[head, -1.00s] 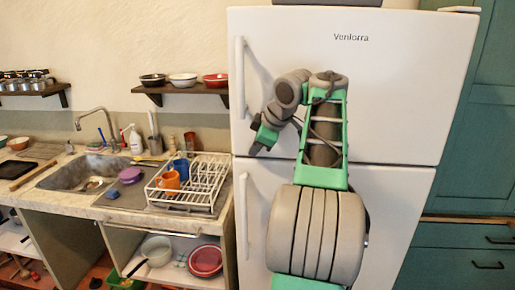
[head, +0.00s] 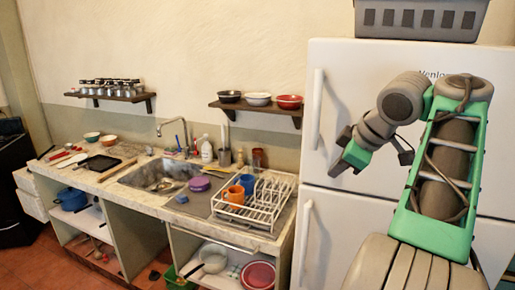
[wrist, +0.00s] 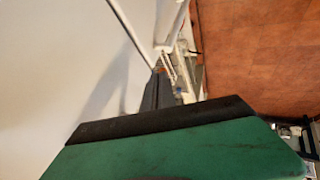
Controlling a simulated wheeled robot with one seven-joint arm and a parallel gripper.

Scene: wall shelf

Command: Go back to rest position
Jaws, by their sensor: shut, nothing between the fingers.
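My gripper (head: 340,158) is at the end of my folded green and grey arm, in front of the white fridge (head: 330,215) in the head view. It is shut and holds nothing. In the wrist view the green gripper body with its dark edge (wrist: 165,120) fills the lower part. The fridge surface shows there as a pale area (wrist: 50,60) at left, and the reddish floor (wrist: 255,50) at upper right.
A grey basket (head: 420,20) sits on the fridge. The floor (head: 75,265) shows at lower left.

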